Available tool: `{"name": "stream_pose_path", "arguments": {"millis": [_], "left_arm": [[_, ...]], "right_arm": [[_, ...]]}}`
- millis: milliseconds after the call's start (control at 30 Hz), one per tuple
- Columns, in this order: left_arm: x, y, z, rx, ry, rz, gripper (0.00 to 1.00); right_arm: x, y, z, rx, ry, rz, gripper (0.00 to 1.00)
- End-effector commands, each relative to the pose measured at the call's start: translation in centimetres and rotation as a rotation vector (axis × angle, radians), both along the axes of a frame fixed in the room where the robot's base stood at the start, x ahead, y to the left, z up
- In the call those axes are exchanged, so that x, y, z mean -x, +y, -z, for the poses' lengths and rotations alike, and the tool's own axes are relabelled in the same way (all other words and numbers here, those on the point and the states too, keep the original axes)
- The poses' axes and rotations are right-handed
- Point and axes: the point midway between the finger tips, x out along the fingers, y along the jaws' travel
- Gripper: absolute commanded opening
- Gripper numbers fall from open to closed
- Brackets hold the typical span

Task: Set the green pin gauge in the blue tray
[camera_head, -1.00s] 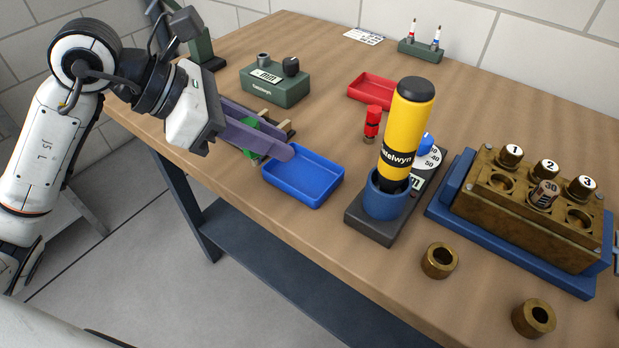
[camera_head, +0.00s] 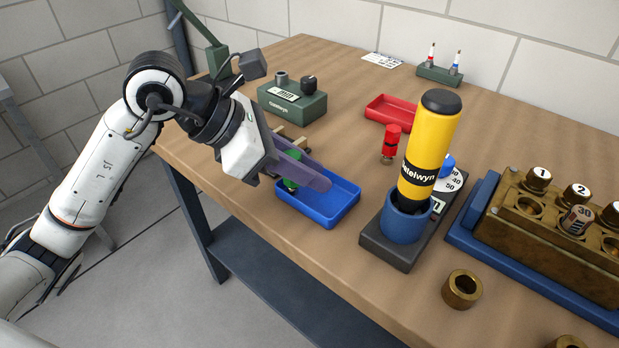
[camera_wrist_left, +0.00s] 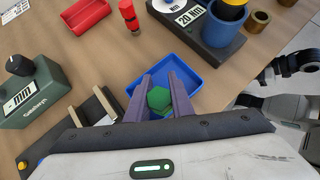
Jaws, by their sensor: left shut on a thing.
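The blue tray (camera_head: 335,205) sits near the front edge of the table. My left gripper (camera_head: 309,177) reaches in from the left, its purple fingers shut on the green pin gauge (camera_head: 291,184). The gauge is at the tray's left end, at or just above the rim; I cannot tell if it touches the tray. In the left wrist view the green pin gauge (camera_wrist_left: 159,98) shows between the two fingers, with the blue tray (camera_wrist_left: 196,62) just beyond. The gauge's lower part is hidden. My right gripper is not seen.
A red pin gauge (camera_head: 391,143) stands behind the tray, near a red tray (camera_head: 392,111). The yellow screwdriver (camera_head: 430,150) stands upright in a blue cup (camera_head: 405,223) right of the blue tray.

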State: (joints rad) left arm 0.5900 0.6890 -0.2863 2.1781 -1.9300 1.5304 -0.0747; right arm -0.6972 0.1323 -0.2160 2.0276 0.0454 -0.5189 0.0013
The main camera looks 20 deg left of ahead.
Motion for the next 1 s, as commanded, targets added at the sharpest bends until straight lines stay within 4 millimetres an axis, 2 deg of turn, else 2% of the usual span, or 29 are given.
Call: {"name": "stream_pose_path", "arguments": {"millis": [100, 500, 533, 633, 1000], "left_arm": [[0.0, 0.0, 1.3, 0.0, 0.001, -0.001, 0.03], [0.0, 0.0, 1.9, 0.0, -0.002, -0.001, 0.03], [0.0, 0.0, 1.7, 0.0, -0.002, -0.001, 0.24], [0.0, 0.0, 1.7, 0.0, -0.001, -0.001, 0.39], [0.0, 0.0, 1.1, 0.001, -0.001, 0.0, 0.39]], "right_arm": [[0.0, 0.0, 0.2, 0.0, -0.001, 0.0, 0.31], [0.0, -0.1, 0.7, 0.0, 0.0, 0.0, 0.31], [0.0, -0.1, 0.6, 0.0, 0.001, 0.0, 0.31], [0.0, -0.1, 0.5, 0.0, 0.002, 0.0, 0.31], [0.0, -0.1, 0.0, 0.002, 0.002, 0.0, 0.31]]}}
